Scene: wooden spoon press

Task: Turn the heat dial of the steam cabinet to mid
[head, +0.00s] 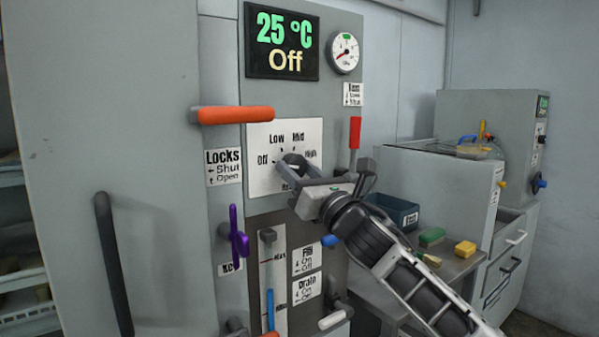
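The steam cabinet (225,60) has a white heat dial plate (262,178) marked Off, Low, Mid and High. The dark grey dial knob (292,160) is at its middle; its exact pointing is hard to tell because my gripper partly covers the plate. The display (282,43) reads 25 °C and Off. My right gripper (335,178) reaches in from the lower right, in front of the plate's lower right part. Its fingers look spread, one close to the knob and one further right. I cannot tell whether it touches the knob. My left gripper is not in view.
An orange handle (235,115) sticks out left above the plate, and a red-tipped lever (355,133) stands to its right. A purple lever (236,235) is below left. A bench (455,268) at right holds a dark blue bin (393,211) and small blocks.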

